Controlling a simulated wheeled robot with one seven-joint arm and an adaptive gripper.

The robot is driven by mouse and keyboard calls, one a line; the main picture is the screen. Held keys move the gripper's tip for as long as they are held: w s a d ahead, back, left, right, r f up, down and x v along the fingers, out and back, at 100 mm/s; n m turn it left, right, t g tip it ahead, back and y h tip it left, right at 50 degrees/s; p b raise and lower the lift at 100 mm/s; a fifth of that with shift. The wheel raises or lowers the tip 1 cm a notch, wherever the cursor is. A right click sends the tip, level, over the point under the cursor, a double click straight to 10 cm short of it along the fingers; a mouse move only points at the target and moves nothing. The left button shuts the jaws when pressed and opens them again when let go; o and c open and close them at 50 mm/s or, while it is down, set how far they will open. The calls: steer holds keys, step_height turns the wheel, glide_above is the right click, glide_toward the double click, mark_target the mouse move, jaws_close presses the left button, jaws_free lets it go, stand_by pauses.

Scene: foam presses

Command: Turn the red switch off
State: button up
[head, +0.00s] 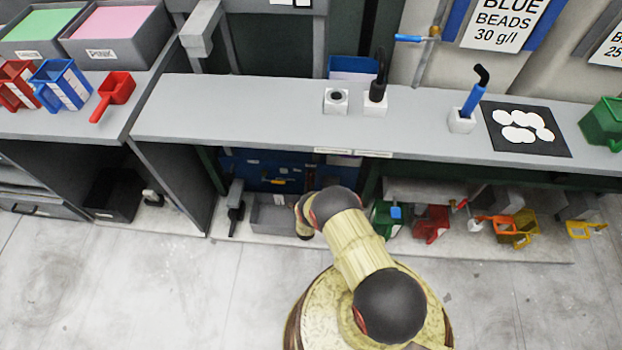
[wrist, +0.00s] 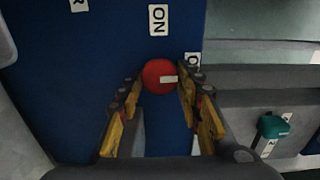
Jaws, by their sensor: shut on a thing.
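The red switch (wrist: 158,77) is a round red knob on a blue panel (wrist: 90,60) in the wrist view. A white mark on the knob lies roughly level and reaches to its right edge. In the head view the blue panel (head: 255,168) shows under the counter; my arm hides the knob and gripper there.
The grey counter (head: 230,120) overhangs the panel. A grey bin (head: 272,213) stands on the low shelf left of my arm. Several coloured scoops, including a red one (head: 431,223), sit to the right. The floor in front is clear.

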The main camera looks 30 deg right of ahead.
stand_by(0.4)
steer(key=o, duration=1.1)
steer(key=shift+o, duration=0.2)
steer(key=v, duration=1.2)
